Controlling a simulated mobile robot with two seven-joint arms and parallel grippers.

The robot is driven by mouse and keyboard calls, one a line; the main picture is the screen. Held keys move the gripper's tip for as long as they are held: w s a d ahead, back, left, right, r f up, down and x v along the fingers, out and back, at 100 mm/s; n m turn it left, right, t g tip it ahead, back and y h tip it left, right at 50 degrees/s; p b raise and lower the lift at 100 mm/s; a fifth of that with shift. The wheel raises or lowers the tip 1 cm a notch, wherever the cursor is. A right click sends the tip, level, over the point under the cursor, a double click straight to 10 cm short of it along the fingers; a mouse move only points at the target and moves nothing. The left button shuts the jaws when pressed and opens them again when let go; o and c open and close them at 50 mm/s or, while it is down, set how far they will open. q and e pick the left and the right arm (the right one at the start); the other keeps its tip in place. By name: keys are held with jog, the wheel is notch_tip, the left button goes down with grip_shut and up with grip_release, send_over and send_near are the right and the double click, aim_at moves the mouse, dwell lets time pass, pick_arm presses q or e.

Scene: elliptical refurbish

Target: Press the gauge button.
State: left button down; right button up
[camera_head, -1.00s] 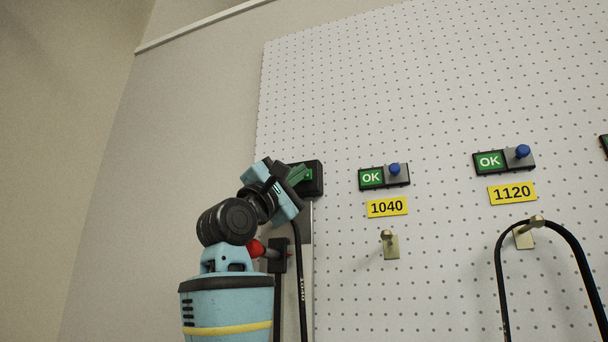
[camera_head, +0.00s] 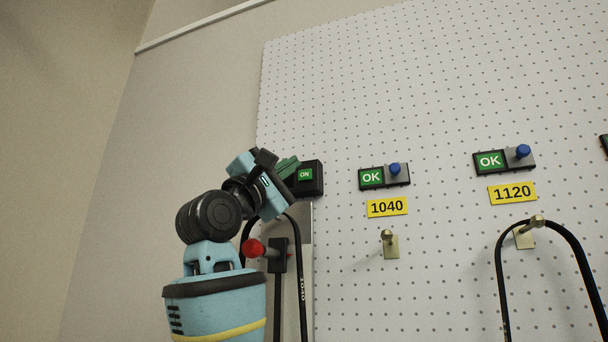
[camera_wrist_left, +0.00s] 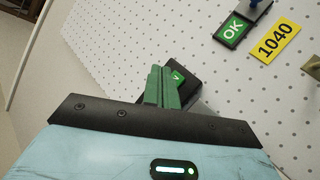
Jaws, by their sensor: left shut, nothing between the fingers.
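The black gauge box (camera_head: 309,178) is on the left edge of the pegboard, and its small green screen reads ON. It also shows in the left wrist view (camera_wrist_left: 188,88), partly hidden behind my fingers. I cannot make out a separate button on its face. My left gripper (camera_head: 287,167) is shut and empty, its green fingertips just left of the box and overlapping its left edge in the head view. In the left wrist view the shut fingers (camera_wrist_left: 163,88) point at the box; I cannot tell whether they touch it. My right gripper is not in view.
To the right are OK units with blue knobs (camera_head: 395,170) (camera_head: 522,151), yellow labels 1040 and 1120, brass pegs, and a hanging black belt (camera_head: 502,270).

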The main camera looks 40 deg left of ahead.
pick_arm(q)
jog(key=s, duration=0.2)
jog(key=shift+s+d, duration=0.4)
